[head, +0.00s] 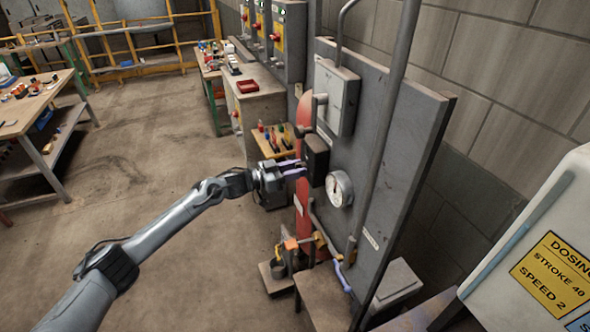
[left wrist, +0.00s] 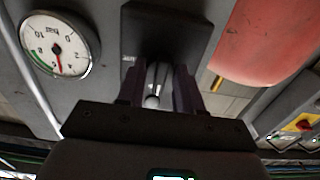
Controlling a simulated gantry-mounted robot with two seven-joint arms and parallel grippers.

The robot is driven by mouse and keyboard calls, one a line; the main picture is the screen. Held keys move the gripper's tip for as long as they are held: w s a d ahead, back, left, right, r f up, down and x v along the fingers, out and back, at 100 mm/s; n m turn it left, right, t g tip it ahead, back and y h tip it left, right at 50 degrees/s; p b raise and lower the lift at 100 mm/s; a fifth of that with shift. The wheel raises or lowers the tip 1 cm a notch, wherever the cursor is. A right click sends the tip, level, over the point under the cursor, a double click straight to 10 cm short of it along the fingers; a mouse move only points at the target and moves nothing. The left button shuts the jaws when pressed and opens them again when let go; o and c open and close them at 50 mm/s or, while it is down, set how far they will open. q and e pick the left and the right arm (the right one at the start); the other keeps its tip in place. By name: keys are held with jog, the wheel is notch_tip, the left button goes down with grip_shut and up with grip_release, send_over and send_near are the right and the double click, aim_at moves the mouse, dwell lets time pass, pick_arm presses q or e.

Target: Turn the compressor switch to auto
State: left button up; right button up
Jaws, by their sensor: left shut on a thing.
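The compressor switch is a black box (head: 316,158) on the grey upright panel, above and left of a round white gauge. My left gripper (head: 299,168) reaches it from the left, with its fingers at the front of the box. In the left wrist view the dark switch housing (left wrist: 165,40) lies straight ahead. A pale, round-ended knob or lever (left wrist: 153,98) sits between the two dark purple fingers, which are shut on it. The fingers hide part of it, and I cannot read the switch position. My right gripper is not in view.
The gauge (head: 339,188) is close beside the switch and also shows in the left wrist view (left wrist: 60,45). A vertical pipe (head: 383,150) runs in front of the panel (head: 395,135). A red cylinder (head: 303,120) stands behind the gripper. The floor (head: 180,150) left of it is open.

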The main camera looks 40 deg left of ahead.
pick_arm(q)
jog(key=shift+m, duration=0.3)
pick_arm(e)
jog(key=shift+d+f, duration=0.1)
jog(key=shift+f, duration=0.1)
pick_arm(q)
jog(key=shift+d+f+m+b, duration=0.1)
jog(key=shift+m+b, duration=2.3)
jog(key=shift+m, duration=1.95)
jog(key=shift+f+m+b, duration=0.1)
jog(key=shift+m+b, duration=2.25)
jog(key=shift+m, duration=2)
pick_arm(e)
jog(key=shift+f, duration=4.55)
pick_arm(q)
jog(key=shift+r, duration=0.1)
jog(key=o, duration=1)
jog(key=shift+s, duration=0.1)
